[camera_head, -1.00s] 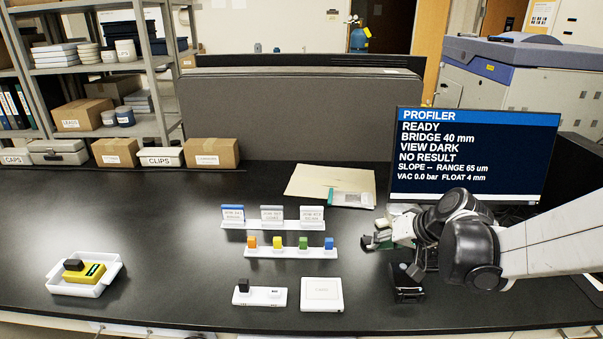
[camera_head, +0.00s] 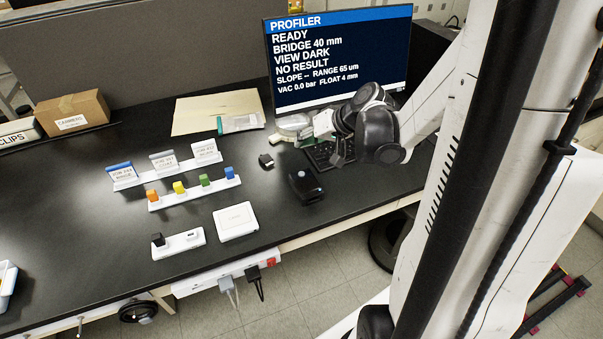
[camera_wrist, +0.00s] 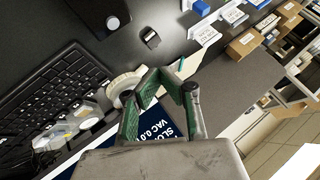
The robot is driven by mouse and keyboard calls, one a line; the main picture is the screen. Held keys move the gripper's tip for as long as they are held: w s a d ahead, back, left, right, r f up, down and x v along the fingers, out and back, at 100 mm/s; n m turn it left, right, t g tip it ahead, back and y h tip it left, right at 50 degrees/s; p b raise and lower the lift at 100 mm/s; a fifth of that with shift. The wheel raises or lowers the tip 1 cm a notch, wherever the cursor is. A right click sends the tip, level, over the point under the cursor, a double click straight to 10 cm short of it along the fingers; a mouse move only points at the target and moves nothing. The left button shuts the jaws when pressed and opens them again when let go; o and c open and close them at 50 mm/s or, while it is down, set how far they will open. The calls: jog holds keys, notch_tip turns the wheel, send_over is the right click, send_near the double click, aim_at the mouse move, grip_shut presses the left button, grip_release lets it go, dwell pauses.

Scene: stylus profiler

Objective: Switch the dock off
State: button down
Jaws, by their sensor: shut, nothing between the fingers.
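I cannot tell for sure which thing is the dock. A low white strip (camera_head: 186,244) with a black block (camera_head: 157,239) standing at its left end lies near the bench's front edge. A white square box (camera_head: 236,221) lies to its right. Under the front edge hangs a white power strip (camera_head: 212,281) with plugs and a red part (camera_head: 271,262) that looks like a switch. My gripper (camera_head: 338,158) is shut and empty, over the keyboard area before the monitor, well right of these. Its green-padded fingers show in the wrist view (camera_wrist: 162,82).
A black device with a round knob (camera_head: 305,187) stands near the front edge. A small dark block (camera_head: 266,161) lies behind it. Colored blocks on a rack (camera_head: 195,195), label cards and the profiler monitor (camera_head: 338,55) stand farther back. The keyboard (camera_wrist: 45,85) lies close by.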

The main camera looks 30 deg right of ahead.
aim_at(303, 174)
notch_tip(303, 174, down, 8)
jog(key=b, duration=0.5)
jog(key=shift+r, duration=0.2)
jog(key=shift+f+b, duration=0.45)
jog(key=shift+b, duration=0.1)
jog(key=shift+f, duration=0.2)
dwell(0.6)
jog(key=shift+f+b, duration=0.25)
jog(key=shift+b, duration=0.35)
jog(key=shift+f+b, duration=0.35)
dwell(0.5)
jog(key=shift+r, duration=0.1)
jog(key=shift+r+p, duration=0.45)
jog(key=shift+r, duration=0.25)
